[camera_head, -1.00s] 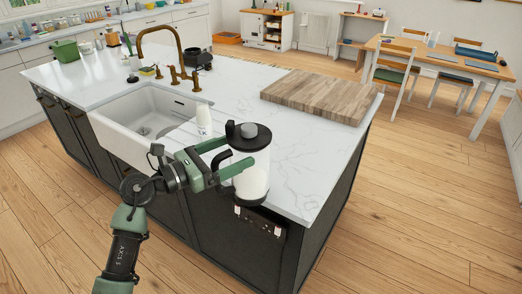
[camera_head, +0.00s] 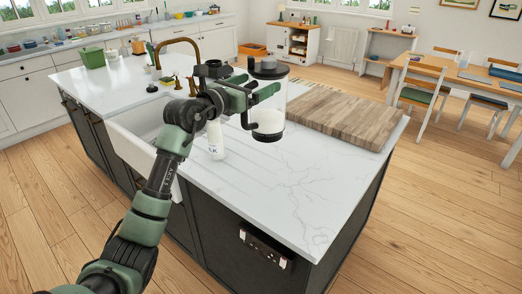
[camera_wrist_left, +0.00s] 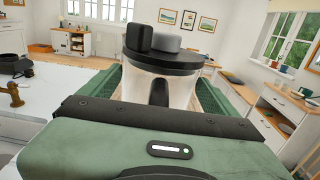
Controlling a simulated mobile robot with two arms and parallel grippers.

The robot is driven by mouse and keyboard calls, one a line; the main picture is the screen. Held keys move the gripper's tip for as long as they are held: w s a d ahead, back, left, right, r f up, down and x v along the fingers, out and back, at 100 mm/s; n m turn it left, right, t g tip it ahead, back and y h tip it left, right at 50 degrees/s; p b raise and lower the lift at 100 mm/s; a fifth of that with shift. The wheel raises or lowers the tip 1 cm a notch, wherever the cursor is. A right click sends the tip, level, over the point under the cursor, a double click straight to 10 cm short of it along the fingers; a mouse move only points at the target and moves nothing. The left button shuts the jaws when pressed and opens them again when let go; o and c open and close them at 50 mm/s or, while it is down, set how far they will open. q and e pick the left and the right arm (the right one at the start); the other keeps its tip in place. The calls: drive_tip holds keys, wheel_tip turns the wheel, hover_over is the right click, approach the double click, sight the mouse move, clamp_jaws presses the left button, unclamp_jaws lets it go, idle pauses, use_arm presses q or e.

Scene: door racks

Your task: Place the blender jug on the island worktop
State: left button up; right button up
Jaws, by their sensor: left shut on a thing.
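The blender jug (camera_head: 269,122) is clear with a black lid, a black handle and pale contents low inside. My left gripper (camera_head: 262,92) is shut on it near its top. The jug looks upright and appears held above the island worktop (camera_head: 290,190), in front of the wooden board; the exact gap below it is hard to tell. In the left wrist view the jug (camera_wrist_left: 160,85) stands between the two green fingers, its lid above them and its lower part hidden. My right gripper is not in view.
A white bottle (camera_head: 215,140) stands on the worktop just left of the jug. A thick wooden board (camera_head: 345,115) lies behind it to the right. The white sink (camera_head: 135,130) and brass tap (camera_head: 180,50) are at the left. The worktop's front right is clear.

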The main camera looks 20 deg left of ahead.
use_arm(q)
hover_over(257, 138)
drive_tip(key=f, duration=1.1)
drive_tip(key=shift+s+f, duration=0.25)
drive_tip(key=shift+f, duration=0.15)
drive_tip(key=shift+a+f, duration=0.1)
drive_tip(key=shift+f, duration=2.3)
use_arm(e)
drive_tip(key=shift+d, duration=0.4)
use_arm(q)
drive_tip(key=o, duration=1.8)
drive_tip(key=shift+f, duration=0.25)
drive_tip(key=shift+s+r, duration=0.1)
drive_tip(key=shift+s, duration=0.05)
